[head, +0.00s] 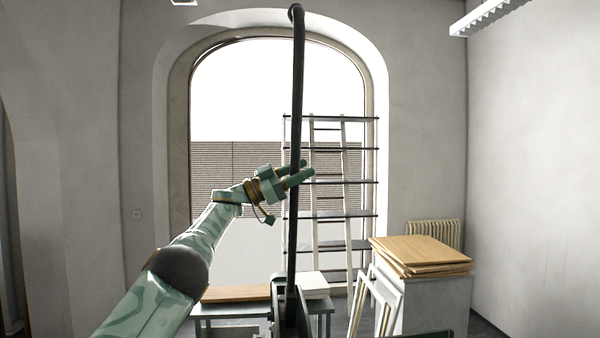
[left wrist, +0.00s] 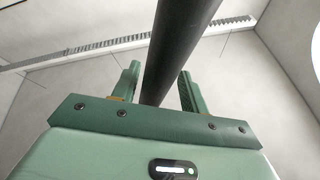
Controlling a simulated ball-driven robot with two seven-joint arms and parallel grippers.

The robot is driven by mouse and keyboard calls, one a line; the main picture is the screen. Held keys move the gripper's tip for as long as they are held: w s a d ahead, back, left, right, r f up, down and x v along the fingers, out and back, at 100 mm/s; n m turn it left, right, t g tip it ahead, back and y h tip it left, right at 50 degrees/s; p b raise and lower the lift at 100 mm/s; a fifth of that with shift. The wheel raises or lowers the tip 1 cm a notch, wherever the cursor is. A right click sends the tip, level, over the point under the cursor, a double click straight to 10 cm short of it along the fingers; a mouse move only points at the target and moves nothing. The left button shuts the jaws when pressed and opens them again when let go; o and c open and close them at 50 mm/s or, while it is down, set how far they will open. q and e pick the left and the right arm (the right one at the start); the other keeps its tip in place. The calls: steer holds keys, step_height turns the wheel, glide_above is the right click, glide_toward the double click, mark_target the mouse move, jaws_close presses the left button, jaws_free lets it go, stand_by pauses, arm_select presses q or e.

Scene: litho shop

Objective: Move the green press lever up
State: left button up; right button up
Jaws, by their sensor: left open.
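The press lever (head: 297,100) is a long, dark, nearly black bar in the head view. It stands almost upright, with a rounded knob at its top and its foot in a dark press part (head: 291,312). My left gripper (head: 302,175) is at about the middle of the bar. In the left wrist view the lever (left wrist: 178,45) passes between the two open green fingers (left wrist: 157,88), with gaps visible on both sides. No green shows on the lever. My right gripper is not in view.
A low table (head: 230,311) with a wooden board stands behind the lever. A shelf rack (head: 362,183) stands before the arched window. Wooden boards (head: 420,250) lie on a white cabinet at the right, with frames (head: 385,302) leaning beside it. The air around the lever's upper part looks clear.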

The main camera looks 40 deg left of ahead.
arm_select(q)
steer(key=b+v, duration=0.6)
steer(key=v, duration=1)
steer(key=shift+b, duration=0.4)
steer(key=shift+s+a, duration=0.1)
